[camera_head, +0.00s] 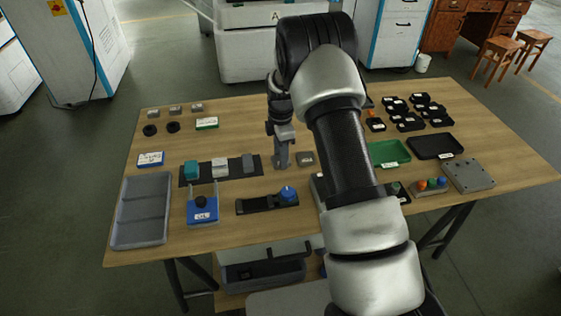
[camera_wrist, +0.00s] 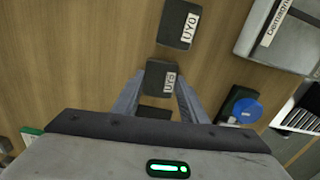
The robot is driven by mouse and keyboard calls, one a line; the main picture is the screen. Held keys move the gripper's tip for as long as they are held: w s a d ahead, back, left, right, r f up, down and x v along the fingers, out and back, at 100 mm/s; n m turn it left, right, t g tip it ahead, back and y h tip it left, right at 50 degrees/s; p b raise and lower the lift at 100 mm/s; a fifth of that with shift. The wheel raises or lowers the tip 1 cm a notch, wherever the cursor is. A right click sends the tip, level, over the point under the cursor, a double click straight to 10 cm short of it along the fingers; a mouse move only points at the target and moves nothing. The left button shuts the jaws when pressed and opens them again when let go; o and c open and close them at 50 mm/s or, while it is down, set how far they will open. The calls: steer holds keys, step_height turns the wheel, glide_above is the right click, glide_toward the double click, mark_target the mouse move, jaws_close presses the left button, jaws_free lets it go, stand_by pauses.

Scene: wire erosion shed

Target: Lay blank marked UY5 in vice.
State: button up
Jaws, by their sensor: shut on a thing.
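My gripper (camera_head: 281,162) points down over the middle of the table. In the wrist view, its two fingers (camera_wrist: 160,92) are shut on a small dark grey blank (camera_wrist: 158,75). The white label on this blank starts with UY; its last character is too small to read surely. A similar blank marked UYO or UYQ (camera_wrist: 177,22) lies apart beyond the fingertips; it also shows in the head view (camera_head: 305,158). A low black fixture with a blue knob (camera_head: 256,206) stands nearer the front edge, perhaps the vice. I cannot tell whether the held blank touches the table.
A dark mat with several blocks (camera_head: 235,167) lies left of my gripper. A blue container (camera_head: 202,209) and a grey tray (camera_head: 155,190) stand front left. A labelled grey box (camera_wrist: 280,40) is near. Green (camera_head: 388,153) and black (camera_head: 435,147) trays lie right. My arm hides part of the table.

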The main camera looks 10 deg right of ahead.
steer(key=shift+r, duration=0.1)
steer(key=shift+r+p, duration=1.9)
steer(key=shift+r, duration=1.55)
